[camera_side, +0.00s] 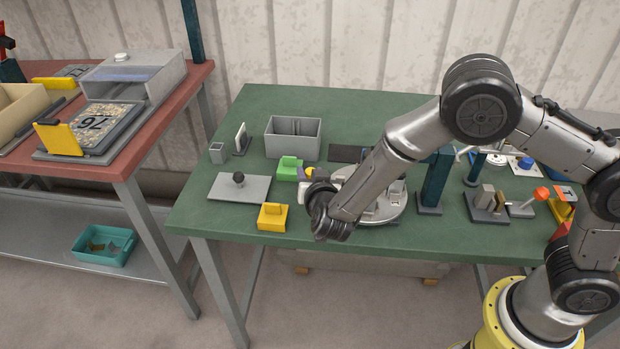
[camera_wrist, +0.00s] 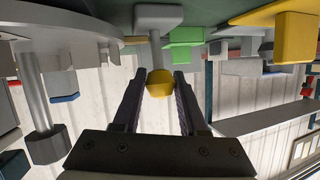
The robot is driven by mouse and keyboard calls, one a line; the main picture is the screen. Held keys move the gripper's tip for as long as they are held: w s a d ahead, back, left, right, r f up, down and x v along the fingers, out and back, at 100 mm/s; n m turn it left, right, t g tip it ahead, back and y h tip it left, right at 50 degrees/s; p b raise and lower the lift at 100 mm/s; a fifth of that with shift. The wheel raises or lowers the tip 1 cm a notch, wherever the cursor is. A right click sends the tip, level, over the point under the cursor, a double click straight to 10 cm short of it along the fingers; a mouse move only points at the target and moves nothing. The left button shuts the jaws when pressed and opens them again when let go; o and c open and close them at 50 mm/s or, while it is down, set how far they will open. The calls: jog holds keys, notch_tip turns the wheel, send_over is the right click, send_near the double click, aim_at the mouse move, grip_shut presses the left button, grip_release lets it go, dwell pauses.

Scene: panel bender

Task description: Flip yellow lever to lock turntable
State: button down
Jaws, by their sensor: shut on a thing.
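The yellow lever's knob (camera_wrist: 159,84) sits between the two dark fingers of my gripper (camera_wrist: 158,76) in the wrist view, with a grey stem rising from it to a grey mount. My gripper is shut on this knob. In the side view the yellow knob (camera_side: 308,171) shows as a small spot beside my wrist, and my fingers are mostly hidden. The turntable (camera_side: 385,216) is a round grey disc on the green table, partly behind my arm. It also shows in the wrist view (camera_wrist: 60,22), at upper left.
A green block (camera_side: 287,170) stands close to the left of the lever. A yellow block (camera_side: 272,217) and a grey plate with a dark knob (camera_side: 250,189) lie further left. A grey bin (camera_side: 293,139) stands behind. A blue post (camera_side: 436,180) stands right of the turntable.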

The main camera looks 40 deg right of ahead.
jog(key=g+y, duration=0.1)
jog(key=w+d+g+y, duration=0.1)
jog(key=shift+w+d+r+m+g, duration=0.1)
jog(key=shift+w+d+m+g, duration=0.2)
jog(key=shift+g, duration=0.1)
jog(key=shift+w+d+f+m+g+y, duration=0.15)
jog(key=shift+w+d+f+g+y, duration=0.15)
jog(key=shift+g+y, duration=0.35)
jog(key=shift+w+d+f+m+g+y, duration=0.15)
jog(key=shift+w+d+g+y, duration=0.15)
jog(key=shift+g+y, duration=0.35)
jog(key=shift+w+d+f, duration=0.1)
jog(key=shift+f, duration=0.05)
jog(key=shift+c, duration=2.3)
grip_release()
jog(key=v, duration=1.4)
jog(key=shift+w+d, duration=0.25)
jog(key=shift+w, duration=0.05)
